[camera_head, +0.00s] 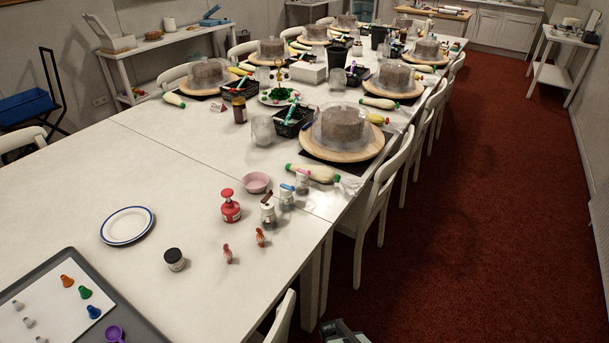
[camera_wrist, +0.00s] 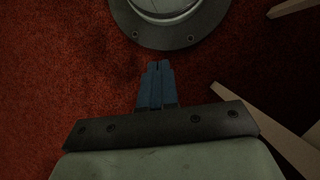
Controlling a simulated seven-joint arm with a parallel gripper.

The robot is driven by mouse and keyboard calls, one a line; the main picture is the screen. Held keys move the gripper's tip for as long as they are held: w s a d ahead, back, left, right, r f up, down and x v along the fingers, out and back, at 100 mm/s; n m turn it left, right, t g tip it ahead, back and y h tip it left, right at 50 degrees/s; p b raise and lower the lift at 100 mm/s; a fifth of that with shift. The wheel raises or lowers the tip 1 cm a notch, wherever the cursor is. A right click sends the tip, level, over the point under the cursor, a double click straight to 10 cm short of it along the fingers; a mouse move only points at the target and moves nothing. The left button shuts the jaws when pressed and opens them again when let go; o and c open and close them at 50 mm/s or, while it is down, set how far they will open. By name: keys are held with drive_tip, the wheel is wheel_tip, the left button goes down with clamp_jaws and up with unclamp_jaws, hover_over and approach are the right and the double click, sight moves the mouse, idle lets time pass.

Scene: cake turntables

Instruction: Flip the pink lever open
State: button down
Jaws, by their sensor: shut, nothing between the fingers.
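Several small clear jars with coloured lever tops stand near the table's right edge in the head view. The jar at the back has a small pink lever (camera_head: 303,172) on its top; it is too small to tell whether it is up or down. In front of it are a jar with a blue lever (camera_head: 287,188) and a jar with a dark brown-red lever (camera_head: 267,197). My gripper (camera_wrist: 157,66) is shut and empty in the wrist view, above the red carpet and away from the jars. A part of my arm shows at the bottom edge of the head view.
A pink bowl (camera_head: 257,182) and a red pump bottle (camera_head: 230,207) stand left of the jars. Two small red-orange bottles (camera_head: 260,237) stand in front. A green-capped piping bag (camera_head: 313,173) lies just behind. White chairs (camera_head: 372,205) line the table's right side.

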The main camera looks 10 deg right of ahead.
drive_tip(key=w+d+r+m+t+h, duration=0.1)
drive_tip(key=w+d+r+t+h, duration=0.25)
drive_tip(key=w, duration=0.75)
drive_tip(key=w+d+r+m+t, duration=0.1)
drive_tip(key=w+d+r+t, duration=0.1)
drive_tip(key=w+d+r, duration=0.65)
drive_tip(key=w+d+r+m+t+h, duration=0.1)
drive_tip(key=w+d+r+t, duration=0.15)
drive_tip(key=w+r, duration=0.5)
drive_tip(key=w+d+r+m+t+h, duration=0.1)
drive_tip(key=w+d+r, duration=0.3)
drive_tip(key=w, duration=0.6)
drive_tip(key=w+a+r+n+t+y, duration=0.1)
drive_tip(key=w+a+r+n, duration=0.1)
drive_tip(key=a+r, duration=0.5)
drive_tip(key=w+a+r+n+t+y, duration=0.1)
drive_tip(key=w+a+r+n, duration=0.1)
drive_tip(key=a+r+n, duration=0.3)
drive_tip(key=w+a+r+n+t+y, duration=0.1)
drive_tip(key=w+a+r+n+y, duration=0.1)
drive_tip(key=a+r, duration=0.9)
wheel_tip(320, 180, up, 5)
drive_tip(key=shift+w+r+n+t, duration=0.2)
drive_tip(key=shift+w+n+t, duration=0.3)
drive_tip(key=shift+n, duration=0.3)
drive_tip(key=shift+w+f, duration=0.1)
drive_tip(key=shift+w, duration=0.05)
